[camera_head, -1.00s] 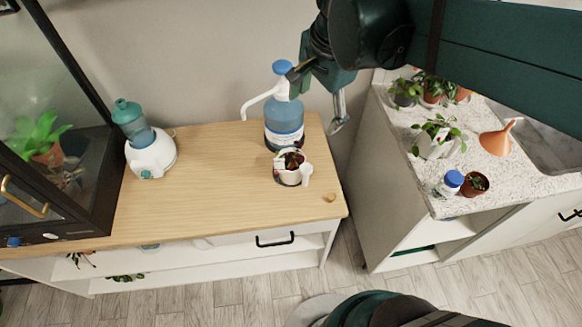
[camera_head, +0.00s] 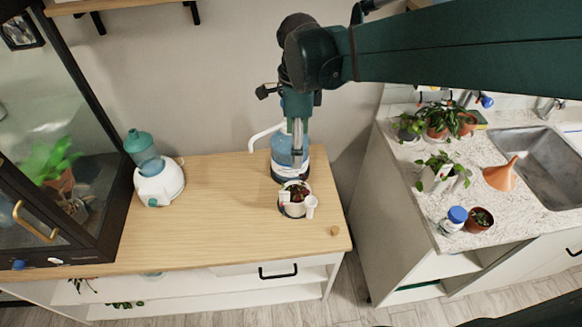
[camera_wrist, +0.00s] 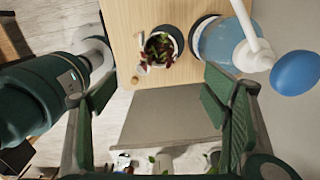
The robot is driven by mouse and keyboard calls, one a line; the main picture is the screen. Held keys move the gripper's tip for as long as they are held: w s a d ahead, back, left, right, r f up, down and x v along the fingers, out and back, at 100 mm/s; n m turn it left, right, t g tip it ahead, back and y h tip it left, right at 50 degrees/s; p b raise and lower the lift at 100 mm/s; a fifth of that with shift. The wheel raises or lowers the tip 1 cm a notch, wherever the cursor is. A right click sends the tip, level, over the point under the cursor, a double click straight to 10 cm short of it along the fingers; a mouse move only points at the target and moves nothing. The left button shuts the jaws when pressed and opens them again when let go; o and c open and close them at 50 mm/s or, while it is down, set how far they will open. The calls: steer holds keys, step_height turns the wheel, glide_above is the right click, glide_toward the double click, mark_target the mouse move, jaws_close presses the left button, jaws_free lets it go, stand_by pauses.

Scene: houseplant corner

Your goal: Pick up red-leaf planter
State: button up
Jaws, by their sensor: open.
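The red-leaf planter (camera_head: 295,208) is a small white pot with dark red and green leaves. It stands upright on the wooden cabinet top, near its right end. In the wrist view the planter (camera_wrist: 161,47) shows from above, beyond the fingertips and between their lines. My gripper (camera_head: 298,158) hangs above and behind the planter, in front of the blue water jug. In the wrist view my gripper (camera_wrist: 158,90) is open, with nothing between its fingers. The planter is apart from the fingers.
The blue water jug (camera_head: 283,160) with a white pump stands close behind the planter; its blue cap (camera_wrist: 296,72) looms right in the wrist view. A small wooden knob (camera_head: 334,231) lies near the front right corner. The wooden top (camera_head: 225,200) is clear left of the planter.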

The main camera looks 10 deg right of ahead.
mark_target(296, 194)
step_height(296, 194, down, 20)
steer(key=shift+f, duration=0.1)
steer(key=shift+f, duration=0.15)
stand_by(0.5)
steer(key=shift+f+b, duration=0.3)
steer(key=shift+f, duration=0.85)
steer(key=shift+f, duration=0.15)
steer(key=shift+f+b, duration=0.8)
steer(key=shift+f, duration=1.65)
steer(key=c, duration=1.3)
